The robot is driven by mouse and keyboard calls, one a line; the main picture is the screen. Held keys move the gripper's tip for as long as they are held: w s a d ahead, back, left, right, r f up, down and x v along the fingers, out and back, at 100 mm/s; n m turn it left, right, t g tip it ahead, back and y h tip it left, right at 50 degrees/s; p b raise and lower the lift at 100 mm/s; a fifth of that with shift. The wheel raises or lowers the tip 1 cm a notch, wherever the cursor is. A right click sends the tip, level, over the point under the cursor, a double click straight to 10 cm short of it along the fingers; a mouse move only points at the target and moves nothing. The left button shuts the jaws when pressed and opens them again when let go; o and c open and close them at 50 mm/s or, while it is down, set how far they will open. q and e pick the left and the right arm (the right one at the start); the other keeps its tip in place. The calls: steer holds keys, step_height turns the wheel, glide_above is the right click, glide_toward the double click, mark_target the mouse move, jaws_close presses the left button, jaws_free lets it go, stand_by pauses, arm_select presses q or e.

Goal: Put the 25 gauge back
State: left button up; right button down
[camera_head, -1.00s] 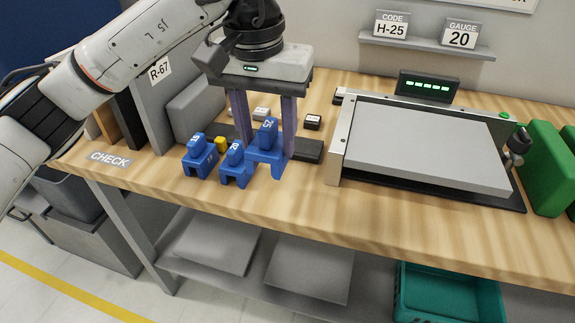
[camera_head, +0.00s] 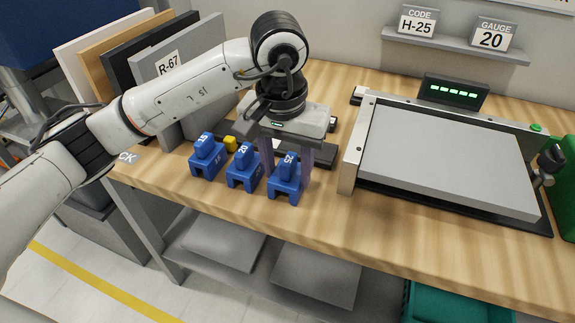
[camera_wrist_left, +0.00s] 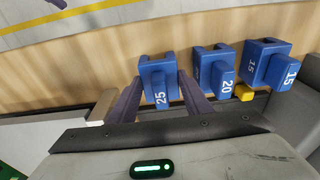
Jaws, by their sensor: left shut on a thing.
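The 25 gauge (camera_head: 286,180) is a blue notched block with a white number, at the right end of a row of blue gauges. My left gripper (camera_head: 285,163) comes down from above and is shut on it. In the left wrist view the fingers lie on both sides of the 25 gauge (camera_wrist_left: 157,82). I cannot tell whether its feet touch the wood. The 20 gauge (camera_head: 244,170) and the 15 gauge (camera_head: 206,158) stand to its left, apart from it. My right gripper is out of view.
A yellow block (camera_head: 230,143) and a dark bar (camera_head: 322,154) lie behind the gauges. A grey panel in a machine (camera_head: 448,160) is to the right. Upright boards (camera_head: 82,62) stand at the left. The bench front (camera_head: 330,225) is clear.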

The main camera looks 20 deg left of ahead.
arm_select(q)
steer(key=shift+f+b, duration=0.25)
steer(key=shift+b, duration=0.1)
steer(key=o, duration=1.2)
steer(key=shift+r, duration=0.1)
steer(key=shift+o, duration=0.2)
step_height(320, 180, up, 12)
steer(key=s, duration=0.1)
steer(key=shift+s+p, duration=0.25)
steer(key=shift+p, duration=0.15)
steer(key=shift+r, duration=0.1)
